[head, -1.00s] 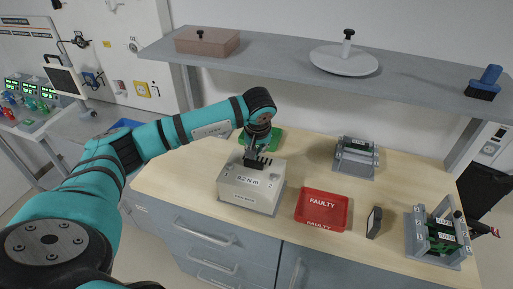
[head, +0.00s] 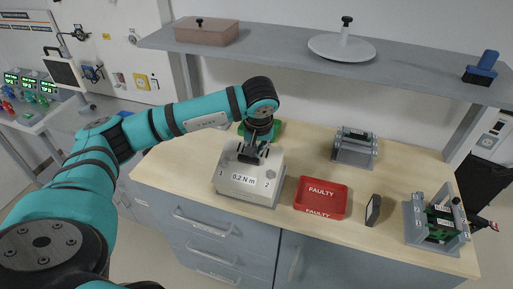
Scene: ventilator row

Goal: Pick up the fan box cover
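A brownish box-shaped cover (head: 207,34) with a small black knob on top sits on the grey shelf at the upper left; it looks most like the fan box cover, but it bears no label. A round white lid (head: 342,48) with a black knob lies farther right on the shelf. My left gripper (head: 251,153) points down at the top of a pale grey box (head: 246,178) marked "0.2 N m" on the bench, well below the shelf. Its fingers are small and dark, and I cannot tell whether they are open or touching the box. My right gripper is out of view.
The shelf (head: 290,57) overhangs the wooden bench (head: 165,165). A red "FAULTY" tray (head: 320,198), a small dark block (head: 373,210) and grey fixtures (head: 355,147) (head: 436,222) stand right. A green item (head: 275,130) is behind my gripper. A blue brush (head: 481,68) is on the shelf.

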